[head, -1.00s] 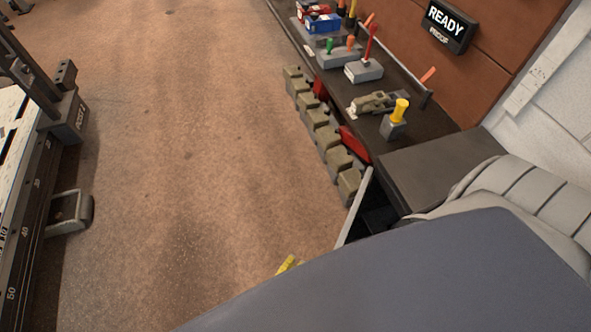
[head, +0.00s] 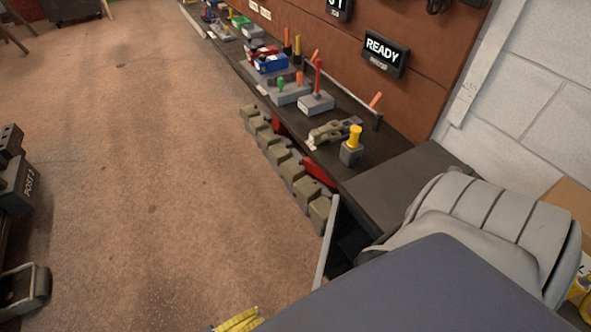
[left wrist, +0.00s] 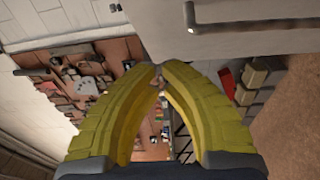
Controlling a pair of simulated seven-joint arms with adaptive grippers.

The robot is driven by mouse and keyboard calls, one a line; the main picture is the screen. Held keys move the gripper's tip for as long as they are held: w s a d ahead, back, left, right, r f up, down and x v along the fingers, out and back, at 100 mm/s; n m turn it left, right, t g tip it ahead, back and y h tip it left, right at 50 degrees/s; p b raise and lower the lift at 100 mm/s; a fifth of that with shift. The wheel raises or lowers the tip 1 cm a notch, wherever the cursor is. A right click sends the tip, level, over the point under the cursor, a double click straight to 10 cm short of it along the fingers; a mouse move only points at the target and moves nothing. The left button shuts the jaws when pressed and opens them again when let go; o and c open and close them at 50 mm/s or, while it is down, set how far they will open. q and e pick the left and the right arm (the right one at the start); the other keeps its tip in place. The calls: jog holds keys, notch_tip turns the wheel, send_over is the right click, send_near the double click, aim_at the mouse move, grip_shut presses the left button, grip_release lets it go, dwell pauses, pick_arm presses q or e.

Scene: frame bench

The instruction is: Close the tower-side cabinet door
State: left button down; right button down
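The tower-side cabinet door (head: 326,245) stands open in the head view, seen nearly edge-on as a thin pale panel beside a dark cabinet opening. In the left wrist view a pale panel with a bar handle (left wrist: 190,16), which looks like this door (left wrist: 235,40), fills the top. My left gripper (head: 238,320) shows only as yellow finger parts at the bottom of the head view, on the floor side of the door. In the left wrist view its yellow fingers (left wrist: 160,72) come together at the tips with nothing held, apart from the panel. My right gripper is not seen.
A dark bench (head: 400,185) runs along the brown wall, with a yellow-topped block (head: 351,145) and several tools on it. Several olive blocks (head: 290,170) line its front. Post 2 (head: 20,182) stands at left. The brown floor (head: 150,200) between is clear.

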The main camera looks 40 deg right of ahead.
pick_arm(q)
jog(key=s+d+g, duration=0.1)
jog(key=s+d, duration=0.3)
jog(key=d, duration=0.5)
jog(key=shift+d+f+m, duration=0.2)
jog(key=shift+f+m, duration=0.05)
jog(key=shift+m, duration=0.15)
dwell(0.4)
